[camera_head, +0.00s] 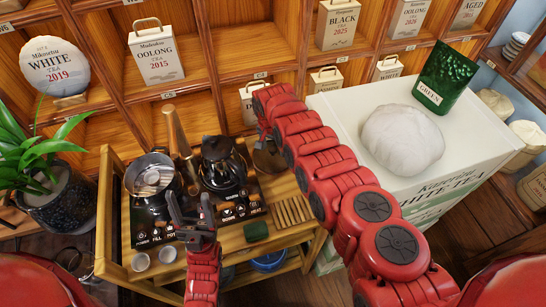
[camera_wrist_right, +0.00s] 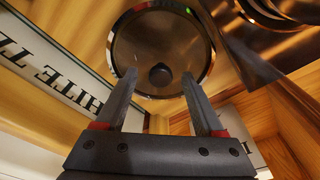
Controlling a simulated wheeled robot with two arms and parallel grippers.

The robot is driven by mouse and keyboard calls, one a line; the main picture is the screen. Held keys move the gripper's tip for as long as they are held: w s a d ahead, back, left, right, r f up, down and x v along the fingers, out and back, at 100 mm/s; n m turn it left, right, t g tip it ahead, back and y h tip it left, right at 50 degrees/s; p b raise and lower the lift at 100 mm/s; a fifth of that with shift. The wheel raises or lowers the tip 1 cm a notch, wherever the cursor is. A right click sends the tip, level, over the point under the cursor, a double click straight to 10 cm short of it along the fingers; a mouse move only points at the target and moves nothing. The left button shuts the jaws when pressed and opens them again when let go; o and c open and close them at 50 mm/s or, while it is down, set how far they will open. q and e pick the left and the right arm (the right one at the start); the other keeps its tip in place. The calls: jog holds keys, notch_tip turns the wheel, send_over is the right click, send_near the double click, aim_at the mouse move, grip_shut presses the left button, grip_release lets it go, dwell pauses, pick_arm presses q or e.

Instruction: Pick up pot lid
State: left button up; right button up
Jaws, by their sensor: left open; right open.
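The pot lid (camera_wrist_right: 150,40) fills the upper middle of the right wrist view, a round brownish disc with a bright metal rim and a dark round knob (camera_wrist_right: 160,75). My right gripper (camera_wrist_right: 158,82) is open, one finger on each side of the knob in this view. I cannot tell whether the fingertips touch the lid. In the head view a brown round piece, seemingly the lid (camera_head: 268,160), shows partly behind my right arm. A metal pot (camera_head: 153,177) stands at the cart's left. My left gripper (camera_head: 188,208) is open and empty in front of the stove controls.
A dark kettle (camera_head: 220,163) stands beside the pot on the wooden cart (camera_head: 120,225). Two small cups (camera_head: 140,262) and a slatted wooden tray (camera_head: 293,212) are near its front. A white tea box (camera_head: 345,125) bearing a wrapped cake (camera_head: 402,138) is at right.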

grip_shut()
dwell(0.4)
dwell(1.0)
